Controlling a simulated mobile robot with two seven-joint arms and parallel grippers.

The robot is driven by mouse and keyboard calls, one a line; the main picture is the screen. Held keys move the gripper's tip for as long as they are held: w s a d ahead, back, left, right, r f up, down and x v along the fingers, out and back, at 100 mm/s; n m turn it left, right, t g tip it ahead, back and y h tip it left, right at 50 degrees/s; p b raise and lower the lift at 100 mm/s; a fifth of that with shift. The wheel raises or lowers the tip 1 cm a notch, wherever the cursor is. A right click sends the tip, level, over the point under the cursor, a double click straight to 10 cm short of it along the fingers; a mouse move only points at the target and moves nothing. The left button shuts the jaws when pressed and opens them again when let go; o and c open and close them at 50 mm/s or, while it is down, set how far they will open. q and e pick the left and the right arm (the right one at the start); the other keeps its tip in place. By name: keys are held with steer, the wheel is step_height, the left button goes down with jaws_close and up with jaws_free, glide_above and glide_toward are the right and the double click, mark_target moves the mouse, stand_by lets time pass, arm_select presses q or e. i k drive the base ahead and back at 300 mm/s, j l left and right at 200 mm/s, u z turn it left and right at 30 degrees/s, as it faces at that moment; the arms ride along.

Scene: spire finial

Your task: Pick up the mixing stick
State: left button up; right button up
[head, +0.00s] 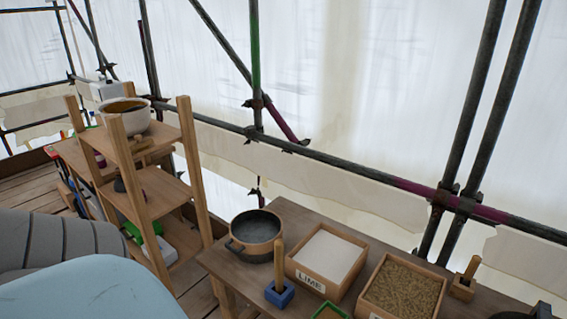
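A light wooden stick (279,262) stands upright in a small blue block holder (280,293) at the front of the wooden table. It looks like the mixing stick. A second, shorter wooden handle (471,267) leans slightly in a wooden block (462,288) at the right of the table. I cannot tell for sure which of the two is the mixing stick. Neither of my grippers is in view.
The table (290,213) also bears a dark-rimmed pot (256,240), a box marked LIME (312,282) and a box of brown grains (378,310). A wooden shelf (158,193) with a bowl (122,117) stands left. Scaffold poles (350,165) run behind the table.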

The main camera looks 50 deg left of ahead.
mark_target(279, 243)
steer(key=u, duration=1.65)
